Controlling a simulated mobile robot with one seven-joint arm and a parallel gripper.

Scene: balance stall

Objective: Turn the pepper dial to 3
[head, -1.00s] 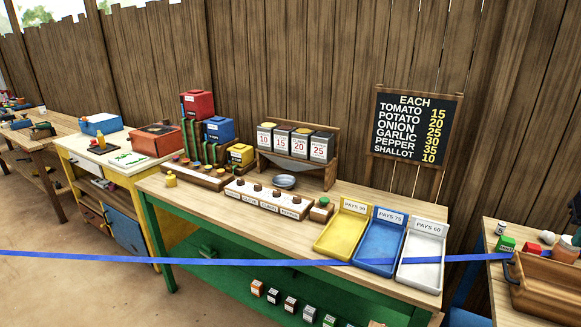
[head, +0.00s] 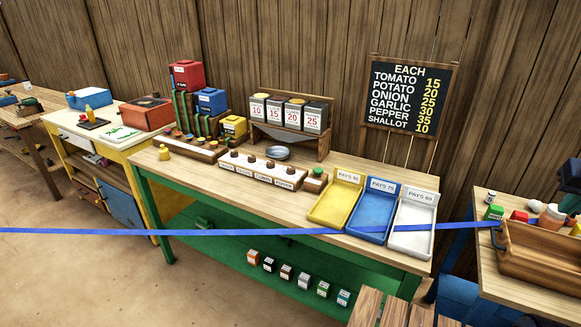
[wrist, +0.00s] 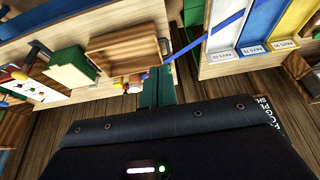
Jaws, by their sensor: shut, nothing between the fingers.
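The pepper dial (head: 288,173) is the rightmost brown knob on a long white-fronted block (head: 262,175) on the green-framed table, in the head view. A small label below it appears to read PEPPER. Its numbers and pointer are too small to read. Several like knobs stand to its left on the same block. My gripper (wrist: 158,72) shows in the wrist view as narrow dark green fingers, shut and empty. It is apart from the dial, and the dial cannot be made out in that view.
A blue ribbon (head: 150,231) crosses in front of the table. Yellow (head: 320,216), blue (head: 358,228) and white (head: 399,240) trays stand right of the dials. A metal bowl (head: 278,153) and canister rack sit behind. A wooden crate (head: 545,260) is on the right table.

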